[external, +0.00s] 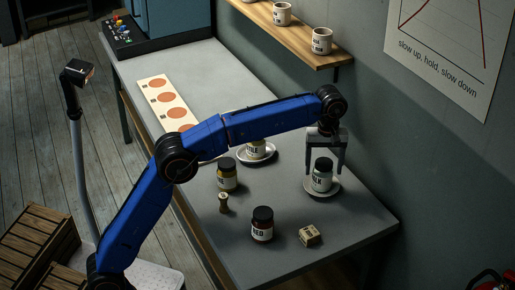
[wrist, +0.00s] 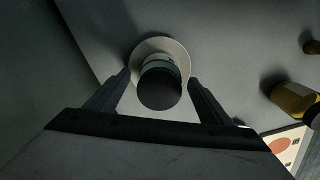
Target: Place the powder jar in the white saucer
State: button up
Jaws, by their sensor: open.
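A jar with a dark lid and a partly readable label ending in "LK" (external: 321,176) stands upright on a pale saucer (external: 334,190) at the right of the table. I cannot tell from the label whether it is the powder jar. My gripper (external: 324,169) is above this saucer, its fingers open on either side of the jar's upper part. In the wrist view the dark lid (wrist: 160,91) lies between the fingers, with a gap on both sides, and the saucer rim (wrist: 162,43) shows behind it. A second jar (external: 256,151) stands on another pale saucer (external: 258,160), partly hidden by my arm.
A yellow jar (external: 227,176), a small brown stamp-like piece (external: 224,203), a dark-lidded red-labelled jar (external: 262,226) and a small beige block (external: 309,235) stand nearby. A card with orange discs (external: 153,84) lies farther back. A wall shelf (external: 292,36) holds cups.

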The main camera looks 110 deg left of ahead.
notch_tip(320, 180, up, 8)
jog(key=shift+r, duration=0.5)
jog(key=shift+d, duration=0.1)
jog(key=s+d+r+m+t, duration=0.1)
jog(key=s+d+m, duration=0.35)
jog(key=d, duration=0.65)
jog(key=s+d+r+m+t, duration=0.15)
jog(key=s+d+m, duration=0.3)
jog(key=d, duration=0.75)
jog(key=s+d+f+m, duration=0.5)
jog(key=s+d+f, duration=0.1)
jog(key=s+d, duration=0.7)
jog(key=s+d+f+m+t, duration=0.1)
jog(key=s+d+f+m, duration=0.2)
jog(key=s+f, duration=0.8)
jog(key=s+d+f+m+t, duration=0.1)
jog(key=s+d+f+m, duration=0.3)
jog(key=s+f, duration=0.7)
jog(key=shift+d+m, duration=0.3)
jog(key=shift+d, duration=0.7)
